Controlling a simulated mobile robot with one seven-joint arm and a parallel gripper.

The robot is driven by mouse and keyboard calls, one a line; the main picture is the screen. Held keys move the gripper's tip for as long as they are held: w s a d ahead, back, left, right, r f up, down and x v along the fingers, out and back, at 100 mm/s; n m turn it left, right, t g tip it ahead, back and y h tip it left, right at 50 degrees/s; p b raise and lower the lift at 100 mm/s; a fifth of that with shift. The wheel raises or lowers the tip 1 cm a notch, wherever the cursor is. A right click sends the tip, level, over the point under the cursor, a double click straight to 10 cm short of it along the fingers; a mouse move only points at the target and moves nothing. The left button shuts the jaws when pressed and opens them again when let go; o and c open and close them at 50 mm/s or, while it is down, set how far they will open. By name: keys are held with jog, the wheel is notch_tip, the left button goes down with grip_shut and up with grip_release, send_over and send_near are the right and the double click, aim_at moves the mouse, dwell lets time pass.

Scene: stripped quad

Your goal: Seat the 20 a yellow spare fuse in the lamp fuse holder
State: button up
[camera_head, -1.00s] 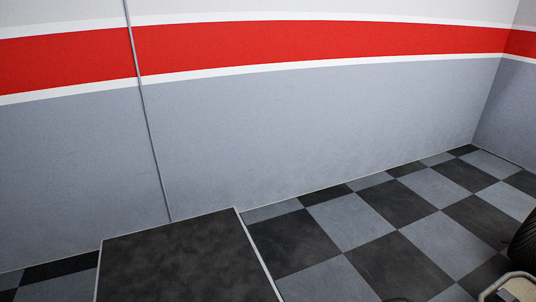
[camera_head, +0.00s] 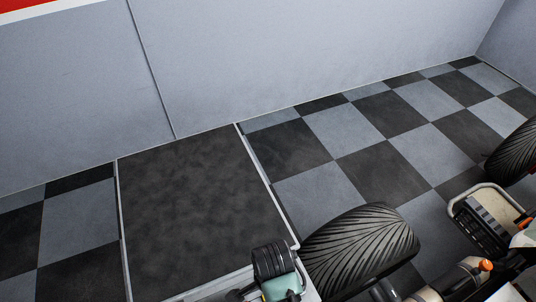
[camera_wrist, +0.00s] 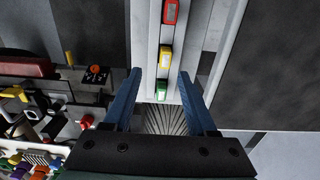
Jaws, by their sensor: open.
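In the wrist view my gripper (camera_wrist: 160,72) is open, its two blue fingers spread apart with nothing held between them. A yellow fuse (camera_wrist: 166,57) sits on a pale narrow strip (camera_wrist: 154,30), just beyond the gap between the fingertips. A red fuse (camera_wrist: 169,12) sits farther up the strip, and a green fuse (camera_wrist: 162,90) sits nearer, between the fingers in the picture. I cannot pick out the lamp fuse holder in either view. My gripper is not visible in the head view.
The head view shows a dark-topped surface (camera_head: 195,205), a teal part with a black ribbed piece (camera_head: 275,285), a tyre (camera_head: 360,250) and a tray-like frame (camera_head: 458,207) at right.

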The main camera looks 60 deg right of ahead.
jog(key=shift+w+f, duration=0.25)
jog(key=shift+f, duration=1.15)
jog(key=shift+w+f, duration=0.2)
jog(key=shift+f, duration=1.2)
grip_shut()
